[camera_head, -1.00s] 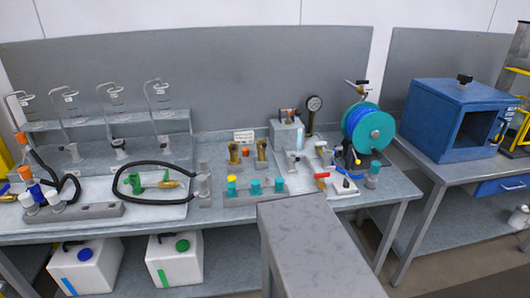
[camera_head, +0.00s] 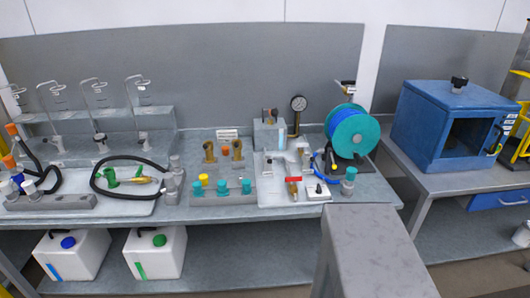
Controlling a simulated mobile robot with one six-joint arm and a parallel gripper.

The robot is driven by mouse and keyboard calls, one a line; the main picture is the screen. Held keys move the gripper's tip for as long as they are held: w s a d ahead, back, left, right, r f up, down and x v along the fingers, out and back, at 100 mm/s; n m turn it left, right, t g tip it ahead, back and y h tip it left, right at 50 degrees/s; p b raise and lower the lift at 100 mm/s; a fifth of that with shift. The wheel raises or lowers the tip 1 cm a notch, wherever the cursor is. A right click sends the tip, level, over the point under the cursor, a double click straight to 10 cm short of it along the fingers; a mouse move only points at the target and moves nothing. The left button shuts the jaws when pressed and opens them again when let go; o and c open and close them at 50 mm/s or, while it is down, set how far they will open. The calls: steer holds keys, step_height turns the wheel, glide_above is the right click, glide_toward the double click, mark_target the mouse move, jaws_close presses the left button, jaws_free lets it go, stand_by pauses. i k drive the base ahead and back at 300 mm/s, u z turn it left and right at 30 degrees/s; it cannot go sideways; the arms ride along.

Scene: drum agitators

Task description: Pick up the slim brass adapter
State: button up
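Two upright brass fittings stand side by side on the bench, a left one (camera_head: 209,152) and a right one (camera_head: 237,149), with a small orange-topped piece between them. Another brass piece (camera_head: 146,180) lies at the green fitting on the black hose, and a brass-bodied valve with a red handle (camera_head: 292,188) is on the white tray. At this size I cannot tell which is the slim brass adapter. My gripper is not in view.
A rack (camera_head: 222,198) with teal and yellow caps stands in front of the brass fittings. A teal reel (camera_head: 352,132), gauge (camera_head: 299,104) and blue cabinet (camera_head: 449,125) are to the right.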

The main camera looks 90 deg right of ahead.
mark_target(237, 151)
steer(key=z, duration=0.4)
steer(key=k, duration=0.9)
steer(key=z, duration=0.75)
steer(key=k, duration=0.95)
steer(key=u, duration=0.15)
steer(key=i, duration=0.95)
steer(key=z, duration=0.1)
